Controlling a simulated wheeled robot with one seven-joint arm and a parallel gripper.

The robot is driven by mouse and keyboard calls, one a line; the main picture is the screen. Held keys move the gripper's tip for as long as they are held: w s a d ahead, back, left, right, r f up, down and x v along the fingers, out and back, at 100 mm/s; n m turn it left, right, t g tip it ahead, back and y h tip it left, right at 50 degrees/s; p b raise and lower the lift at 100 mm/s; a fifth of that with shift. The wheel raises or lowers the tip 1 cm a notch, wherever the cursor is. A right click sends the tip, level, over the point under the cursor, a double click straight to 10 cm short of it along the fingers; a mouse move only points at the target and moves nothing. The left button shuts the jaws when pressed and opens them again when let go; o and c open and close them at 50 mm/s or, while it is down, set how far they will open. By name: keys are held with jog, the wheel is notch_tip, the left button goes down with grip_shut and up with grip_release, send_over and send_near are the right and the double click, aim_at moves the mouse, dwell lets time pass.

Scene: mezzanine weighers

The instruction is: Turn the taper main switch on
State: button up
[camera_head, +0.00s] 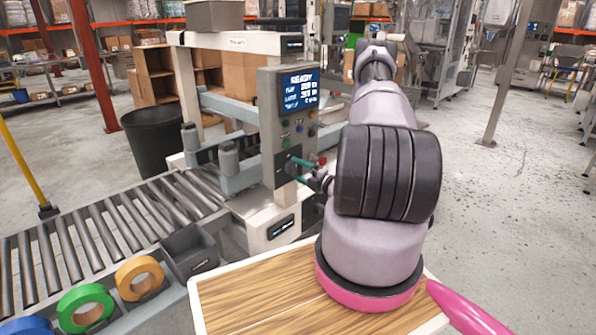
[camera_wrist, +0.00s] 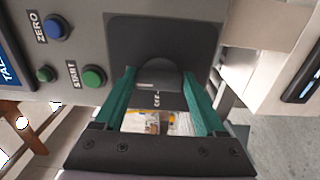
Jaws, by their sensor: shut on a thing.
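The taper main switch (camera_wrist: 158,75) is a dark round knob on a black plate, in the upper middle of the wrist view. A small label that seems to read OFF sits just below it, between my fingers. My gripper (camera_wrist: 159,88) has its two teal fingers on either side of the knob, shut on it. In the head view, my gripper (camera_head: 303,166) reaches the lower front of the taper control panel (camera_head: 268,130). The knob is mostly hidden there by my fingers.
The panel has a lit READY screen (camera_head: 299,91), a blue ZERO button (camera_wrist: 56,27), a green START button (camera_wrist: 93,77) and a red button (camera_head: 322,160). A roller conveyor (camera_head: 120,225) runs left. Tape rolls (camera_head: 139,278) and a grey bin (camera_head: 189,251) are in front.

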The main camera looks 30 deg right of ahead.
jog(key=shift+f, duration=0.1)
jog(key=o, duration=1.3)
jog(key=shift+s, duration=0.1)
jog(key=v, duration=1)
jog(key=shift+s+d, duration=0.15)
jog(key=shift+s, duration=0.2)
